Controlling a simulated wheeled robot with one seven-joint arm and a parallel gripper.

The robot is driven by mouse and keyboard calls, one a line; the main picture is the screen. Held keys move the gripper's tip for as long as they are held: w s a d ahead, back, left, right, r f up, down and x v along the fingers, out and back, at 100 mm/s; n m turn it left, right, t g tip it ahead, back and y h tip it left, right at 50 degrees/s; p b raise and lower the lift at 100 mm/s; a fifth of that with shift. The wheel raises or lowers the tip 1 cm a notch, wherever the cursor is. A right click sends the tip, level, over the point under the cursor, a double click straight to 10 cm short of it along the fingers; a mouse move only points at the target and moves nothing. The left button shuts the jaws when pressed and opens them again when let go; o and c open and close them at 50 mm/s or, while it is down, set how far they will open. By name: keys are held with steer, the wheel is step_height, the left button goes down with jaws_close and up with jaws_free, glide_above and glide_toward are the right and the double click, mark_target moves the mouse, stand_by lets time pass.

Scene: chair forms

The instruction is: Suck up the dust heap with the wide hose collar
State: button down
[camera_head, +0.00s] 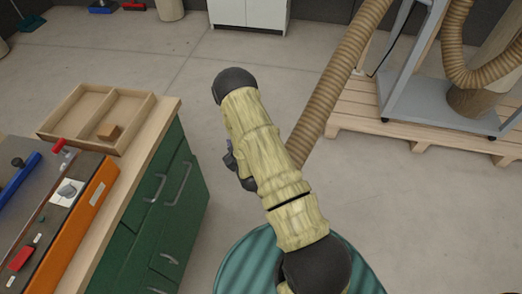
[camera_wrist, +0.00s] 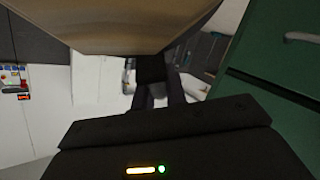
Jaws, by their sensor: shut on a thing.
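My gripper (camera_wrist: 160,98) shows in the wrist view, its dark fingers shut on a dark piece (camera_wrist: 150,68). This appears to be the wide hose collar, but its outline is hard to make out. In the head view my arm crosses the middle and hides most of the gripper. The brown ribbed hose (camera_head: 338,82) comes down from the upper right and passes behind my arm, so its end is hidden. A small grey lump (camera_head: 68,190) lies on a white square on the workbench at left. I cannot tell whether it is the dust heap.
A green drawer cabinet (camera_head: 168,205) stands left of my arm, with a wooden tray (camera_head: 75,104) on top. An orange-edged machine (camera_head: 88,205) carries red and blue pieces. A grey frame (camera_head: 420,90) stands on a pallet (camera_head: 360,118) at upper right. The floor between is clear.

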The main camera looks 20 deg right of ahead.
steer(key=shift+r+p, duration=2.85)
steer(key=shift+r, duration=1.75)
steer(key=s+r+p, duration=0.4)
steer(key=r+p, duration=0.6)
steer(key=p, duration=0.1)
steer(key=shift+s, duration=0.2)
